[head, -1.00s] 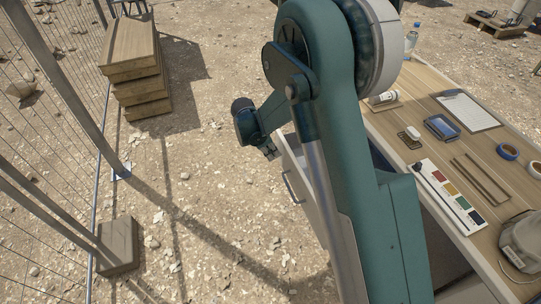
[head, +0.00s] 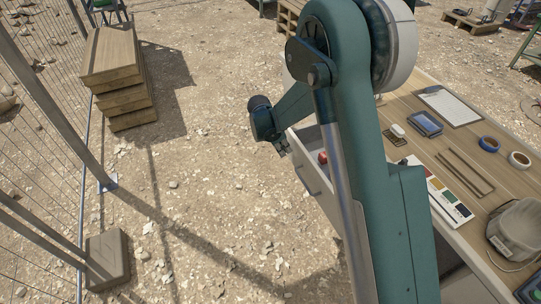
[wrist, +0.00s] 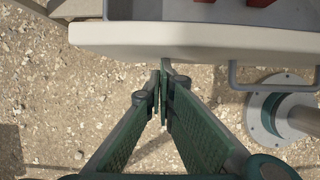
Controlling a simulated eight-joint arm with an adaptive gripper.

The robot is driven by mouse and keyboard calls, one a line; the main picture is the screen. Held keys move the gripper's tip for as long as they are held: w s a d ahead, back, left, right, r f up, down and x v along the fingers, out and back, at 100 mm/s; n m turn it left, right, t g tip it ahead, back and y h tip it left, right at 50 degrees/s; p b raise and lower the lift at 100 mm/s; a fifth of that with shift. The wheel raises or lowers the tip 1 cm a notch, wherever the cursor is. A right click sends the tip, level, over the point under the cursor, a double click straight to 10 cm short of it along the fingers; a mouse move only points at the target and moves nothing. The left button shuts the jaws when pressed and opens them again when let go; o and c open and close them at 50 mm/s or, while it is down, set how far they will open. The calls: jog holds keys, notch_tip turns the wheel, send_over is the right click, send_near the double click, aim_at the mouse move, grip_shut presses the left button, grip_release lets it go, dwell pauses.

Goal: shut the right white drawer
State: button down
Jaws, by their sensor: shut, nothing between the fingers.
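A white drawer (head: 318,187) stands pulled out from the left side of the wooden table, with a red item (head: 323,157) inside. Its pale front (wrist: 200,40) spans the top of the wrist view, with a grey bar handle (wrist: 270,87) to the right and red pieces (wrist: 258,2) behind it. My gripper (wrist: 164,72) is shut and empty, its tips close to the outer face of the front, left of the handle. I cannot tell if they touch. In the head view my gripper (head: 283,149) is small beside the drawer's far end. My arm hides part of the drawer.
Stacked planks (head: 112,60) and a wire fence (head: 40,90) stand left. The gravel between is clear.

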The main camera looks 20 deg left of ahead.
send_over(321, 148)
jog(key=w+d, duration=0.3)
jog(key=shift+s+a, duration=0.1)
jog(key=shift+a, duration=0.05)
jog(key=shift+w+d, duration=0.3)
jog(key=shift+w+d+r, duration=0.1)
jog(key=shift+d, duration=0.05)
jog(key=shift+s+a, duration=0.55)
jog(key=s+a, duration=0.2)
jog(key=shift+s+a+r, duration=0.2)
jog(key=shift+s+a, duration=0.05)
jog(key=shift+a, duration=0.05)
jog(key=p+v, duration=0.2)
jog(key=v, duration=0.7)
jog(key=shift+r, duration=0.2)
jog(key=shift+a, duration=0.1)
